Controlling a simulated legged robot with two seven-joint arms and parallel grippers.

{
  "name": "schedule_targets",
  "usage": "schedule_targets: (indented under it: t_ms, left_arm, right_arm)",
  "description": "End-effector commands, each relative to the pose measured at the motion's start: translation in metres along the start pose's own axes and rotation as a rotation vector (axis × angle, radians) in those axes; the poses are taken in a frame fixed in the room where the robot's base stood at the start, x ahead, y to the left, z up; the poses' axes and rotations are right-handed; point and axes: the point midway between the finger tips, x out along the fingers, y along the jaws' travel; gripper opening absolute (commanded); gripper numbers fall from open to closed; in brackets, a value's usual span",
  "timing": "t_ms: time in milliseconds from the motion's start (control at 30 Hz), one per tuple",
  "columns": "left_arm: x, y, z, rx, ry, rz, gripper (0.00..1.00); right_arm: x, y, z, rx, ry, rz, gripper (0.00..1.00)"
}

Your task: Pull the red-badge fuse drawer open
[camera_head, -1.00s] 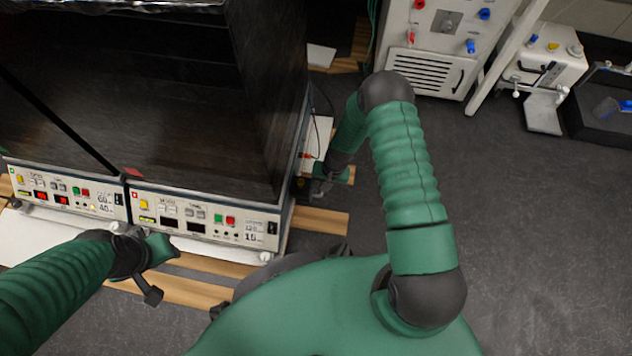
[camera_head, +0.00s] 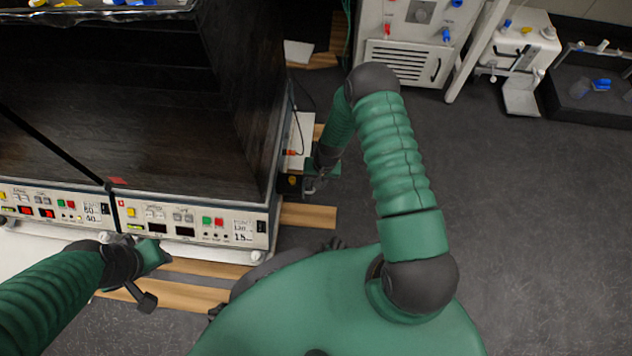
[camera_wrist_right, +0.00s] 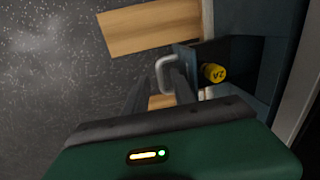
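A fuse drawer (camera_head: 288,184) juts from the right side of the right shaker bioreactor (camera_head: 190,225), whose front panel carries a small red badge (camera_head: 122,196). In the right wrist view the drawer stands open. A yellow fuse cap (camera_wrist_right: 214,72) marked 2A shows inside it, behind the dark front plate. A grey bent handle (camera_wrist_right: 163,68) on that plate lies at the fingertips of my right gripper (camera_wrist_right: 162,88). I cannot tell whether the fingers squeeze it. The right gripper is small in the head view (camera_head: 314,180). My left gripper (camera_head: 150,270) is before the shaker fronts, with no object visible in it.
A second shaker (camera_head: 50,208) adjoins on the left. Wooden slats (camera_head: 308,216) lie under the shakers. A white cabinet with a vent (camera_head: 405,60) and a white bench device (camera_head: 520,50) stand at the back. The dark floor (camera_head: 520,220) to the right is clear.

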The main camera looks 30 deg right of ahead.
Motion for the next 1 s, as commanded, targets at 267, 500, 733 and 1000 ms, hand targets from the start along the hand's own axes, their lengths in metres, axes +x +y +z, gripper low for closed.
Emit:
schedule_targets:
  t_ms: [267,500,733,1000]
  left_arm:
    - [-0.051,0.000,-0.012,0.000,0.000,0.000,0.36]
    - [-0.086,0.000,-0.020,0.000,0.001,0.000,0.36]
    - [-0.095,0.000,-0.022,0.000,0.000,0.000,0.36]
    - [-0.094,0.000,-0.022,0.000,0.000,0.000,0.36]
  right_arm:
    - [-0.078,-0.002,-0.002,0.002,0.002,-0.001,0.31]
    - [-0.141,0.000,-0.001,0.001,0.000,-0.001,0.31]
    - [-0.163,0.001,-0.001,0.000,-0.002,-0.001,0.31]
    - [-0.163,0.001,-0.001,0.001,-0.002,-0.001,0.31]
